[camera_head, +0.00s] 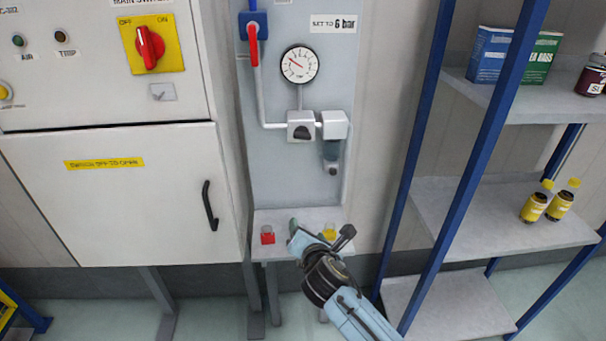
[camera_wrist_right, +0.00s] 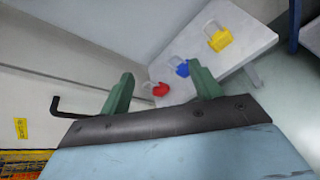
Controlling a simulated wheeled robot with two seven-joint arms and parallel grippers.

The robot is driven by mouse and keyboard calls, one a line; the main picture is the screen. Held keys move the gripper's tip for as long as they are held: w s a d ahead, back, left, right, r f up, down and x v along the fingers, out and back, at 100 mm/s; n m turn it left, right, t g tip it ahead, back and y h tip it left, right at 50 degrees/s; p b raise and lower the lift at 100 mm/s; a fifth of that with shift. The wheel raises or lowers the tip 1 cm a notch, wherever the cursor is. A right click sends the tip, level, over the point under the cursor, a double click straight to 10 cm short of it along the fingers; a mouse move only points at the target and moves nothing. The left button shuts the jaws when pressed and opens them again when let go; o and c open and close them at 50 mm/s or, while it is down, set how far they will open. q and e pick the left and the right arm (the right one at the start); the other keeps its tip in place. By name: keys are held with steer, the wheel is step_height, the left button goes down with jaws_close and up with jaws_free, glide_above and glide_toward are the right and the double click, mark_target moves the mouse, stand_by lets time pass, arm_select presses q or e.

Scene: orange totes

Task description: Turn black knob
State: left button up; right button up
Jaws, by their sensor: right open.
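The black knob (camera_head: 301,132) sits on the front of a grey-white regulator block (camera_head: 301,119) on the wall panel, below a round pressure gauge (camera_head: 299,64). My right gripper (camera_head: 318,232) is in front of the small shelf, below and slightly right of the knob, and clear of it. In the right wrist view its two green fingers (camera_wrist_right: 160,90) are spread apart with nothing between them in grasp. The black knob does not show in the right wrist view. My left gripper is in neither view.
A small shelf (camera_head: 290,216) below the panel holds a red padlock (camera_head: 267,236), a yellow padlock (camera_head: 329,231) and a blue padlock (camera_wrist_right: 181,68). A cabinet with a black handle (camera_head: 209,206) stands left. A blue-framed rack (camera_head: 470,160) stands right.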

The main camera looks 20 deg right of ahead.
mark_target(303, 136)
step_height(303, 136, up, 18)
steer(key=w+n+t+h, duration=0.1)
steer(key=n+t+h, duration=0.1)
steer(key=n+t, duration=0.25)
steer(key=shift+g, duration=0.35)
steer(key=b+x, duration=0.2)
steer(key=x, duration=1.1)
steer(key=shift+w+d+f, duration=0.15)
steer(key=shift+w, duration=0.1)
steer(key=shift+c, duration=0.3)
steer(key=c, duration=0.9)
steer(key=shift+m, duration=0.25)
